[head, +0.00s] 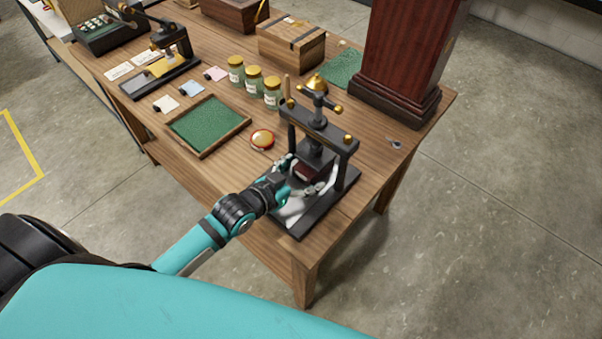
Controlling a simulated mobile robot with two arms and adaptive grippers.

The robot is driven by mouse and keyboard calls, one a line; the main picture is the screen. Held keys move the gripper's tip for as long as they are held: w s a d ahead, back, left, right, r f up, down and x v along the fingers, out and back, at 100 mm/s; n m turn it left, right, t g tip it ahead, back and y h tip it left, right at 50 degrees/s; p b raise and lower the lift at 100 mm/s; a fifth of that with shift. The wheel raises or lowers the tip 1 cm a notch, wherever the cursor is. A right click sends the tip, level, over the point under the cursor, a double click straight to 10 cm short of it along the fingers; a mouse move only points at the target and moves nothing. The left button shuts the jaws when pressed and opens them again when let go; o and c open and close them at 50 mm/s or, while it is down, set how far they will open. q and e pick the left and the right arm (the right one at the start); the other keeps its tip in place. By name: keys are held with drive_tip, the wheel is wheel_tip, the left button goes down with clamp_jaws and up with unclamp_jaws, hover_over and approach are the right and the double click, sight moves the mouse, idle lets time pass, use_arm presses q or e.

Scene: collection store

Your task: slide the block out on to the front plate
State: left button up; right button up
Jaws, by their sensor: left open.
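A small black screw press (343,148) with brass knobs stands at the near right corner of the table. A dark red block (312,171) sits low between its posts, under the dark pressing head; I cannot tell whether the head touches it. The press's dark base plate (298,232) reaches out in front towards the table edge. My left gripper (300,177) is open at the front of the press, one finger to each side of the block's near end. Whether the fingers touch the block cannot be made out. My right gripper is not in view.
A green-lined wooden tray (242,123) and a round red-and-gold tin (262,139) lie left of the press. Several jars (254,79) stand behind the tin. A tall dark red wooden case (408,50) stands behind the press. Floor is free beyond the near edge.

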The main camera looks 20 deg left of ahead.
use_arm(q)
drive_tip(key=shift+c, duration=0.2)
drive_tip(key=c, duration=1.3)
drive_tip(key=shift+s, duration=0.1)
